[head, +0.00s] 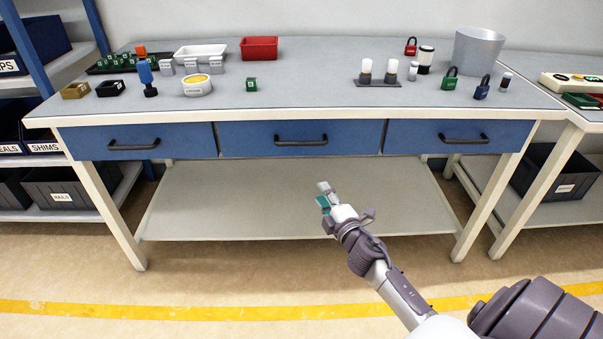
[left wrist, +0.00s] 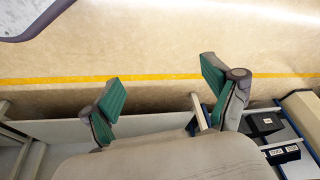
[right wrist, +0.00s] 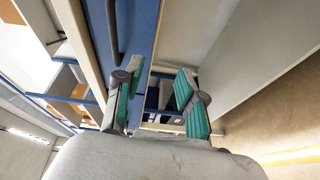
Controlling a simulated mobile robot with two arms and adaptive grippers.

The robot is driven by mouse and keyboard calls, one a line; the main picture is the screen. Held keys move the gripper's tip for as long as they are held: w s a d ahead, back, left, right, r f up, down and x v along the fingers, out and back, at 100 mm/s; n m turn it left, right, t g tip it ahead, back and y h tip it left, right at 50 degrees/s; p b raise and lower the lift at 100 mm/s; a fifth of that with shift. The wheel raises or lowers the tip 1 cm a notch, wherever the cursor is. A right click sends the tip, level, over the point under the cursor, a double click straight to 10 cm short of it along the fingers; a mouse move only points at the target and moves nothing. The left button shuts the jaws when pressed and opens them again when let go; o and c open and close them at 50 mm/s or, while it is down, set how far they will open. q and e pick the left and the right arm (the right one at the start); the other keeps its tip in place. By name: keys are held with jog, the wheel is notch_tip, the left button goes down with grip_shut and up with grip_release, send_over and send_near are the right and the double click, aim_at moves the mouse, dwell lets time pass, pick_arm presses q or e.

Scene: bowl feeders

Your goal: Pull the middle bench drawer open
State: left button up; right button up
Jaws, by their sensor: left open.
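The middle bench drawer (head: 240,140) has a blue front, flush with the drawers on both sides, and looks shut. Its black bar handle (head: 300,142) runs across the front. My right gripper (head: 325,196) is below and in front of this drawer, apart from the handle. In the right wrist view its fingers (right wrist: 155,92) are spread with nothing between them. A blue drawer front (right wrist: 142,30) and a dark handle (right wrist: 112,30) show ahead there; which drawer it is I cannot tell. My left gripper (left wrist: 162,87) is open and empty above the floor, outside the head view.
The left drawer (head: 90,143) and right drawer (head: 405,137) flank the middle one. The grey benchtop (head: 320,95) carries trays, padlocks and a grey bin (head: 478,52). A lower shelf (head: 240,200) lies under the drawers. The floor in front is clear.

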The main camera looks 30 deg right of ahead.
jog(key=n+t+b, duration=0.2)
send_near(301, 144)
pick_arm(q)
jog(key=shift+w+d+r+t+h+b, duration=0.1)
jog(key=shift+w+d+r+t+b, duration=0.1)
jog(key=shift+w+r+t, duration=0.4)
jog(key=shift+w+d+r+t+h+b, duration=0.1)
jog(key=shift+w+d+r+t+b, duration=0.15)
jog(key=shift+w+r+t, duration=0.3)
jog(key=shift+w+d+r+t+h+b, duration=0.1)
jog(key=shift+w+d+r+t+b, duration=0.1)
jog(key=shift+w+r+t, duration=0.4)
pick_arm(e)
jog(key=shift+d+x, duration=0.2)
jog(key=shift+x, duration=5.05)
pick_arm(q)
jog(key=shift+r, duration=0.2)
pick_arm(e)
jog(key=shift+f, duration=0.2)
grip_shut()
